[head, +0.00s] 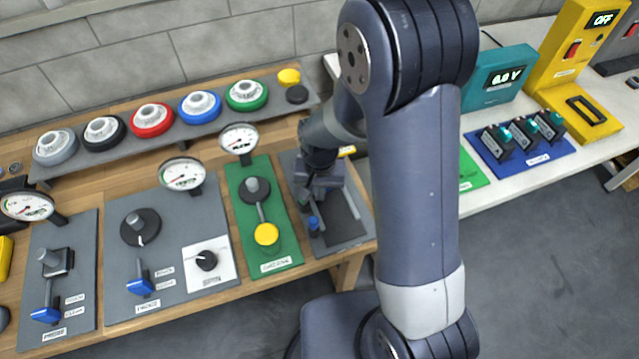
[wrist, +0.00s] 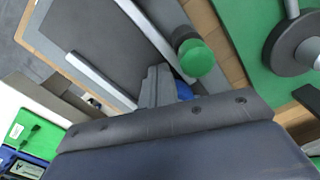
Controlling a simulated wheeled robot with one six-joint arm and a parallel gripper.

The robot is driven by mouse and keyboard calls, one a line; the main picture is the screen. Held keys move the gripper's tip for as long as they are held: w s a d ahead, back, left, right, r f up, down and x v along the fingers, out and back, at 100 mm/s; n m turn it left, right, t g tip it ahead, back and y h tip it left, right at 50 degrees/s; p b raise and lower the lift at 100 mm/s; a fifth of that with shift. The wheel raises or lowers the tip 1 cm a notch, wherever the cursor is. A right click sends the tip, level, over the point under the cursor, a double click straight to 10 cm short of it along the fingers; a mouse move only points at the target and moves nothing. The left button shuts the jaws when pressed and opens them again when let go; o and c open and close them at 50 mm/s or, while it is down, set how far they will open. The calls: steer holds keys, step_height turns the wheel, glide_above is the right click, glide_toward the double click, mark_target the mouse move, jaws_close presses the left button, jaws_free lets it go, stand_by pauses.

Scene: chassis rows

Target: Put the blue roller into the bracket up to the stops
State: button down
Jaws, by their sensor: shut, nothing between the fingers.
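The bracket is on a grey board (head: 361,242), with a dark flat plate (head: 341,219) between light rails (wrist: 145,28). A small blue piece, likely the blue roller (head: 314,223), stands at the plate's near left corner. In the wrist view a blue surface (wrist: 184,91) shows beside my fingers, mostly hidden by them. A dark post with a green round cap (wrist: 195,58) stands just past it; I cannot tell how the two join. My gripper (head: 314,196) is shut and empty, low over the left side of the bracket; it also shows in the wrist view (wrist: 158,84).
A green panel (head: 278,198) with a yellow-knobbed lever (head: 266,234) stands close on the left. Dial gauges (head: 239,138) rise behind the panels. Coloured knobs line a back shelf.

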stand_by(0.3)
steer(key=shift+w+d+f, duration=0.1)
steer(key=shift+w+f, duration=0.05)
steer(key=shift+w, duration=0.35)
steer(key=shift+w+b, duration=0.3)
steer(key=shift+b, duration=0.05)
steer(key=shift+r, duration=0.2)
